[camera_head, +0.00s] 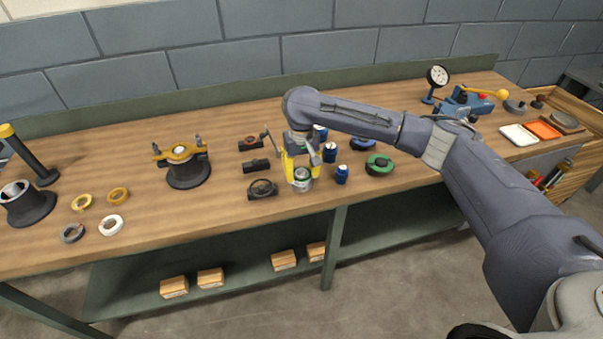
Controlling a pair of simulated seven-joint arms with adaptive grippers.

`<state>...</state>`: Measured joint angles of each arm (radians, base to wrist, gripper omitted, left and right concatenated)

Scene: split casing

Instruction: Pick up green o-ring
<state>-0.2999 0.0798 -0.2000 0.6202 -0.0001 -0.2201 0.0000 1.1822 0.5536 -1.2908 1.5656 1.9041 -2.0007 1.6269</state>
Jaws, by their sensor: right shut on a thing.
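My right gripper (301,168) is in the middle of the bench, pointing down, with its yellow fingers closed in. Between the fingertips is a small pale metal cylinder with a dark green band (302,174) near its top, which I take to be the green o-ring. The fingers partly hide it, and I cannot tell whether it is clear of the cylinder. A larger green ring-shaped part (380,162) sits on a dark base to the right. My left gripper is not in view.
Blue cans (341,174) stand close to the right of the gripper. Black parts (262,188) lie to its left. A dark housing with a yellow top (181,155) and several loose rings (111,225) are farther left. The bench's front edge (250,215) is near.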

